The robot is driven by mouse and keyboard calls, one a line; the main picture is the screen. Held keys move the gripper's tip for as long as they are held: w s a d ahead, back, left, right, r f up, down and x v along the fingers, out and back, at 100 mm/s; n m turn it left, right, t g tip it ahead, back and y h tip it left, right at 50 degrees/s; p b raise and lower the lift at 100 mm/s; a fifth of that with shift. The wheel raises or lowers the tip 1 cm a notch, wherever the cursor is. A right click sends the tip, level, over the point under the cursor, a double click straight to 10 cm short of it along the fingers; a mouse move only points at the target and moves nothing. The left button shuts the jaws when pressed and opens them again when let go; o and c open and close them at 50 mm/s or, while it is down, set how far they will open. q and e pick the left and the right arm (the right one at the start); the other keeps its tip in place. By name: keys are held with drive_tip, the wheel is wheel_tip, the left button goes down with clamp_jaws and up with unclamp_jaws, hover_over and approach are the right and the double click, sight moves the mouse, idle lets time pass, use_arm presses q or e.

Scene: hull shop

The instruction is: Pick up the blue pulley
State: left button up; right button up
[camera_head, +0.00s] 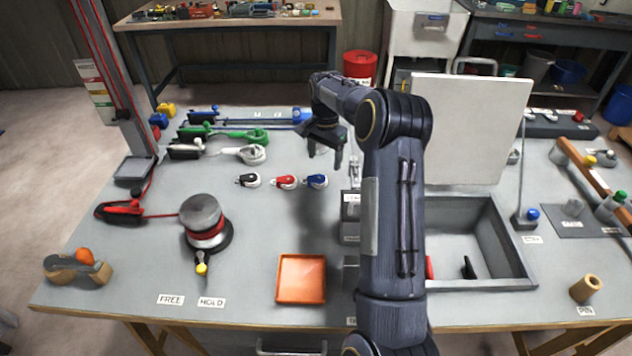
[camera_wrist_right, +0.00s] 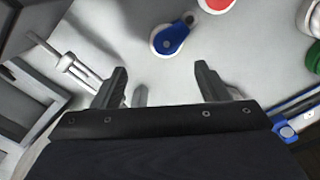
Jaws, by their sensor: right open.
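The blue pulley (camera_head: 316,181) lies on the grey workbench (camera_head: 130,240), at the right end of a row with a red pulley (camera_head: 284,182) and a black pulley (camera_head: 248,180). In the right wrist view the blue pulley (camera_wrist_right: 171,39) is whole and unobstructed, beyond the fingertips, with the red pulley (camera_wrist_right: 215,4) cut off at the top edge. My right gripper (camera_head: 325,150) is above the bench, behind the blue pulley in the head view. Its fingers (camera_wrist_right: 160,82) are apart with nothing between them. My left gripper is not in view.
An orange tray (camera_head: 301,279) sits at the front. A round grey-and-red device (camera_head: 204,222) stands at left. A grey bin (camera_head: 490,225) and an upright white panel (camera_head: 470,130) are at right. Cleats with green and white handles (camera_head: 240,134) lie behind the pulleys.

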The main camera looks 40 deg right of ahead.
sight(320, 177)
drive_tip(key=f, duration=0.5)
drive_tip(key=f+p, duration=0.1)
drive_tip(key=f, duration=0.2)
drive_tip(key=shift+w+a, duration=0.4)
drive_tip(key=shift+c, duration=0.3)
drive_tip(key=c, duration=1)
drive_tip(key=shift+r, duration=0.1)
